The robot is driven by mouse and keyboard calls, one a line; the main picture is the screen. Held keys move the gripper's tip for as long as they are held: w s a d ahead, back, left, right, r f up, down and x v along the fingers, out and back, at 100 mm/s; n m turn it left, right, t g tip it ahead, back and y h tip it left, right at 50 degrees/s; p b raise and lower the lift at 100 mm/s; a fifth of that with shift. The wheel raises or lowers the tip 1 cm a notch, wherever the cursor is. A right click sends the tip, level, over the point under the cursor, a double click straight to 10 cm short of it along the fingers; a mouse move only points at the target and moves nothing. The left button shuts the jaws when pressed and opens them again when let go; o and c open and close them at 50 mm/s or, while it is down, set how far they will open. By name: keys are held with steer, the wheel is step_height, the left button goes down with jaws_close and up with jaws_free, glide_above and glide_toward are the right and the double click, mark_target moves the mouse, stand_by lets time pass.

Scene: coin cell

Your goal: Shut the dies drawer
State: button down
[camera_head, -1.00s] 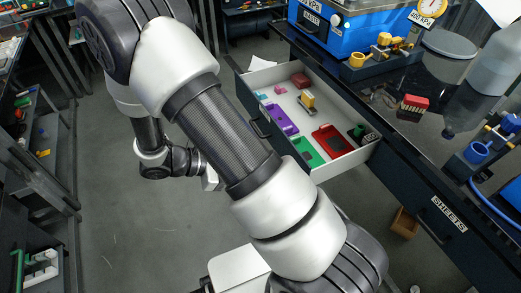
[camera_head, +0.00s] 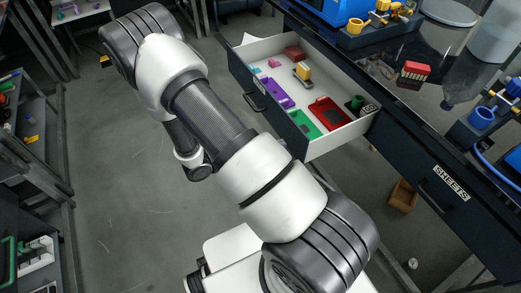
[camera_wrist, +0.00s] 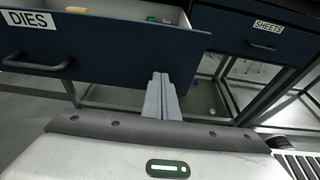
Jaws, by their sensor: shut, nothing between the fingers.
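The dies drawer (camera_head: 283,125) is pulled out from the dark bench in the head view. Inside it lie a purple tray, a green tray, a red tray and other small pieces. In the wrist view its dark blue front (camera_wrist: 112,55) bears the label DIES and a black bar handle (camera_wrist: 38,62). My gripper (camera_wrist: 161,78) shows in the wrist view with its fingers shut and empty. The fingertips are at the lower right part of the drawer front; I cannot tell whether they touch it. In the head view my gripper is hidden.
The sheets drawer (camera_head: 440,190) is closed, to the right of the dies drawer. The bench top (camera_head: 425,100) carries a red block, a bottle and blue equipment. A brown box (camera_head: 403,196) lies on the floor under the bench. The floor left of my arm is clear.

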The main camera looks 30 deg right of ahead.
steer(key=shift+d, duration=1.15)
steer(key=d+b, duration=0.1)
steer(key=d, duration=0.8)
steer(key=d+b, duration=0.1)
steer(key=d, duration=0.7)
steer(key=w+d+b, duration=0.1)
steer(key=d, duration=0.8)
steer(key=shift+d, duration=0.75)
steer(key=shift+d+r, duration=0.15)
steer(key=shift+d+r, duration=0.1)
steer(key=shift+r, duration=0.05)
steer(key=shift+w+a, duration=0.1)
steer(key=shift+a, duration=0.3)
steer(key=p+v, duration=0.1)
steer(key=v, duration=0.3)
steer(key=f+p+v, duration=0.1)
steer(key=v, duration=0.8)
steer(key=shift+a+f+p, duration=0.15)
steer(key=shift+a+p, duration=0.25)
steer(key=shift+a, duration=0.15)
